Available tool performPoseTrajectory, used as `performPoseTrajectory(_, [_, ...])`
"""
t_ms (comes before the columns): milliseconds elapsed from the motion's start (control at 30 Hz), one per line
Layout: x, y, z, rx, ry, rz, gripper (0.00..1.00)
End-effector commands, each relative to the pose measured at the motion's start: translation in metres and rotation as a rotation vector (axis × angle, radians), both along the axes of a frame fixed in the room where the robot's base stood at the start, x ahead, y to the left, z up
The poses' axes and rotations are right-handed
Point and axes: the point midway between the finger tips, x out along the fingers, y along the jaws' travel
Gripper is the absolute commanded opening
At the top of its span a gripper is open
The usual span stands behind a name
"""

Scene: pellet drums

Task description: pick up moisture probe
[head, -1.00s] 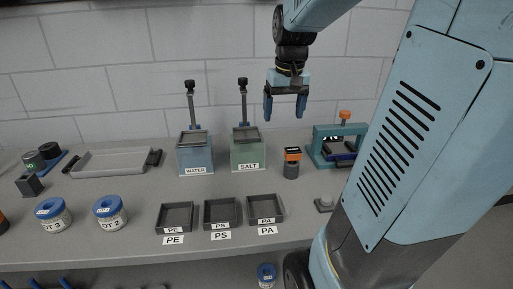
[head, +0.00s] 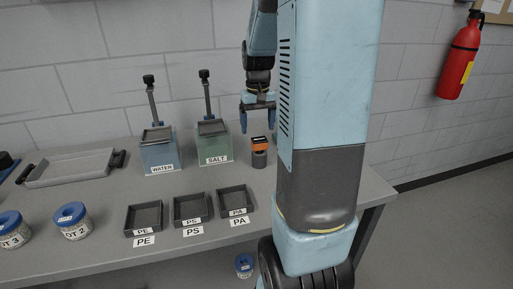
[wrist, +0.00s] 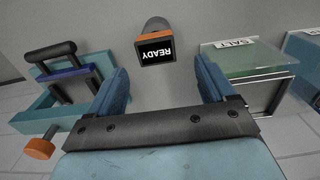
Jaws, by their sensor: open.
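The moisture probe (head: 259,156) appears to be the small dark grey cylinder with an orange-rimmed top, standing on the bench right of the SALT container. In the wrist view, the probe (wrist: 155,46) shows an orange edge and a black screen reading READY. My gripper (head: 258,124) is open and empty, with its blue fingers pointing down just above the probe in the head picture. In the wrist view, my gripper's fingers (wrist: 161,78) stand apart on either side of the probe's line, with the probe beyond them. No contact shows.
The green SALT container (head: 215,145) and blue WATER container (head: 160,156) stand left of the probe. A teal press-like device (wrist: 75,85) stands on the probe's other side. Trays PE (head: 144,217), PS (head: 191,208) and PA (head: 235,200) lie in front.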

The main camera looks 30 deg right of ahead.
Motion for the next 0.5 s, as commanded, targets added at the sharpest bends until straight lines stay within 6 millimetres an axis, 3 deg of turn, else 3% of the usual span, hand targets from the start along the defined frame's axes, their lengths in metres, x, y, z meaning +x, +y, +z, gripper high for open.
performPoseTrajectory(267, [-0.002, 0.0, -0.018, 0.001, 0.002, 0.0, 0.83])
performPoseTrajectory(500, [-0.007, -0.001, -0.049, 0.001, 0.003, 0.002, 0.83])
